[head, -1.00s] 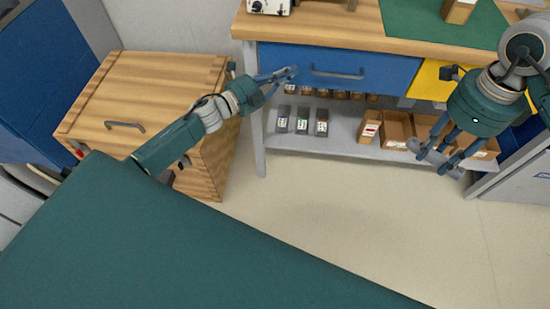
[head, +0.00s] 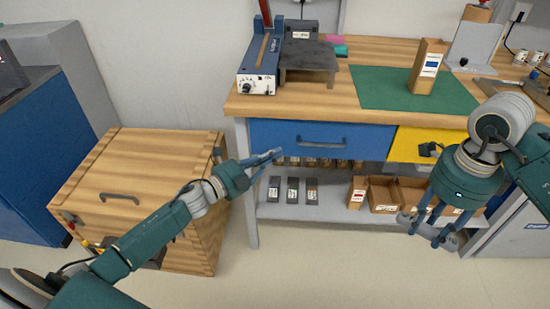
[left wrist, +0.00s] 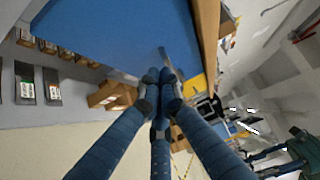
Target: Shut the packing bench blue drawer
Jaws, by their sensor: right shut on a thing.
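The packing bench's blue drawer (head: 347,137) has a grey bar handle (head: 325,142). Its front looks about level with the bench front, and no drawer interior shows; a small gap I cannot tell. My left gripper (head: 279,154) has its fingers together and empty, by the drawer's lower left part; I cannot tell whether it touches. In the left wrist view the fingertips (left wrist: 158,78) meet in front of the blue drawer face (left wrist: 115,35). My right gripper (head: 436,232) is at the right, shut on a grey piece (head: 447,243) in front of the lower shelf.
A yellow drawer (head: 408,146) adjoins the blue one. The bench top (head: 330,105) holds a device (head: 258,75), a green mat (head: 385,90) and a box (head: 428,66). Small boxes stand on the shelf below. A wooden cabinet (head: 140,165) stands left. Floor in front is clear.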

